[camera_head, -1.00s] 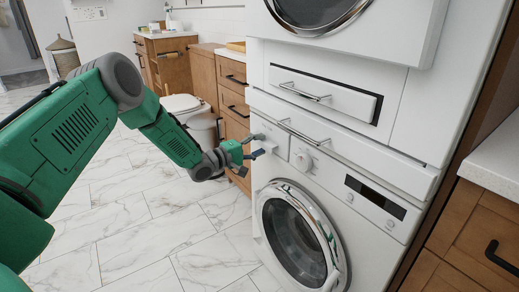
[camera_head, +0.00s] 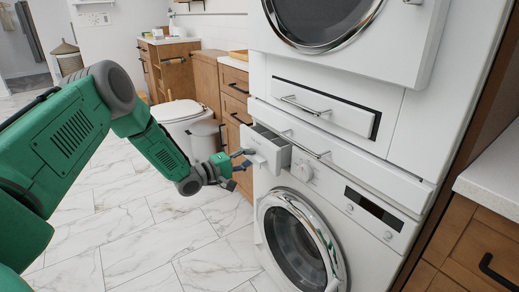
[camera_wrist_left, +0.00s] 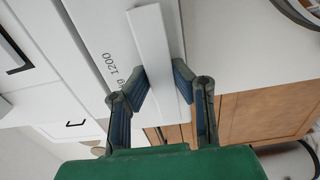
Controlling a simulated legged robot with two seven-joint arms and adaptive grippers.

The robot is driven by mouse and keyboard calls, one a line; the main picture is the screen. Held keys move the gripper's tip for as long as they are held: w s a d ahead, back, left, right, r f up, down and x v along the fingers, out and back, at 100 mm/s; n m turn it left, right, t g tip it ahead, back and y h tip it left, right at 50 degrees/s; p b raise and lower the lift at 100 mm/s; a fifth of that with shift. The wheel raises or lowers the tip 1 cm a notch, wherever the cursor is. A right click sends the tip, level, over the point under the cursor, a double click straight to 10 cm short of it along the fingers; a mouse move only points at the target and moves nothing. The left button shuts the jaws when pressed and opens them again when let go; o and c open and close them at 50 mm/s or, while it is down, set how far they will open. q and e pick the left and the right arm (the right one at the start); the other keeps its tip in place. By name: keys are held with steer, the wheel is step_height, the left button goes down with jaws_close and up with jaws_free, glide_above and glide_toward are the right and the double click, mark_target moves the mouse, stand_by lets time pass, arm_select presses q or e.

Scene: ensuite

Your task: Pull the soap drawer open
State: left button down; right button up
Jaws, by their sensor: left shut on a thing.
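The soap drawer (camera_head: 267,148) sticks out from the upper left of the washing machine's front, and its open top shows. My left gripper (camera_head: 243,166) is at the drawer's front. In the left wrist view the two fingers (camera_wrist_left: 160,88) are shut on the drawer's white front handle strip (camera_wrist_left: 155,55), one finger on each side. The drawer's white front with printed text lies behind the strip. My right gripper is not in view.
The washing machine's round door (camera_head: 300,243) is below the drawer, and a knob (camera_head: 302,170) is to its right. A dryer (camera_head: 340,65) is stacked above. Wooden cabinets (camera_head: 235,95) and a toilet (camera_head: 180,112) stand behind. The marble floor (camera_head: 140,220) is clear.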

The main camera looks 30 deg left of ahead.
arm_select(q)
steer(key=p+v, duration=0.5)
steer(key=v, duration=1)
steer(key=shift+s+f, duration=0.2)
steer(key=shift+f, duration=0.2)
steer(key=c, duration=1.5)
jaws_free()
steer(key=shift+o, duration=0.3)
steer(key=shift+w, duration=0.2)
steer(key=shift+r, duration=0.1)
